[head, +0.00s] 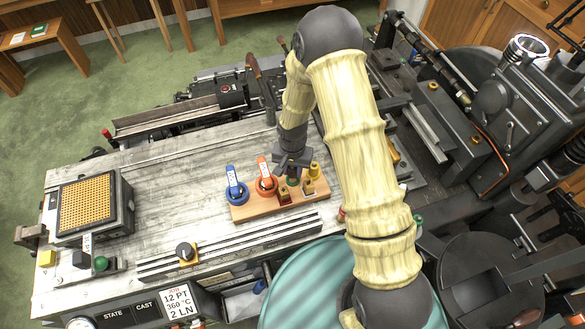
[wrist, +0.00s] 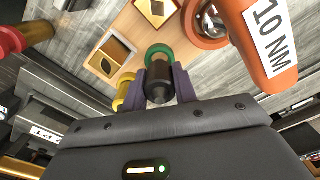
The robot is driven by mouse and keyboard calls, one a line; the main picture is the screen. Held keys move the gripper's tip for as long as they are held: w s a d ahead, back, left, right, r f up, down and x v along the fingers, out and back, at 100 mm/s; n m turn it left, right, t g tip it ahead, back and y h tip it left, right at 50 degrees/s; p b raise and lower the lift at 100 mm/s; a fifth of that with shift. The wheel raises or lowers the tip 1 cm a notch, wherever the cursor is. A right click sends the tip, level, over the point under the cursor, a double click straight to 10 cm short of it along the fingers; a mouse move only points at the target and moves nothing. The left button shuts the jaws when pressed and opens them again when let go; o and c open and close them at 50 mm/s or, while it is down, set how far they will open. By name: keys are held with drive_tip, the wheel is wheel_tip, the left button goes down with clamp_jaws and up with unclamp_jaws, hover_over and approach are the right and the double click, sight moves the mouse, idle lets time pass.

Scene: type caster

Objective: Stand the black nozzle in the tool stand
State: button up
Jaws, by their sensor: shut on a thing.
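The tool stand is a wooden board (head: 240,212) on the grey bench in the head view, and it also fills the upper middle of the wrist view (wrist: 128,22). My gripper (head: 292,168) is over its back middle part. In the wrist view the two dark fingers of my gripper (wrist: 160,86) are shut on the black nozzle (wrist: 160,84). A green ring (wrist: 157,50) shows at the nozzle's far end, against the board. I cannot tell whether the nozzle is seated in the ring or just above it. In the head view my gripper mostly hides the nozzle.
A blue-ringed tool (head: 236,190) and an orange-ringed tool (head: 266,184) stand left of my gripper, the orange one close by. Brass blocks (head: 284,198) and a yellow piece (head: 314,170) are near on the board. Slotted rails (head: 230,246) lie in front.

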drive_tip(key=shift+f+b, duration=0.75)
drive_tip(key=shift+f, duration=0.3)
drive_tip(key=shift+s+f, duration=0.1)
drive_tip(key=shift+f, duration=0.15)
drive_tip(key=o, duration=1)
drive_tip(key=shift+o, duration=0.2)
drive_tip(key=shift+r+b, duration=0.1)
drive_tip(key=shift+b, duration=0.2)
wheel_tip(320, 180, up, 17)
drive_tip(key=b, duration=0.3)
drive_tip(key=shift+b, duration=0.3)
drive_tip(key=shift+d+r, duration=0.1)
drive_tip(key=shift+d, duration=0.05)
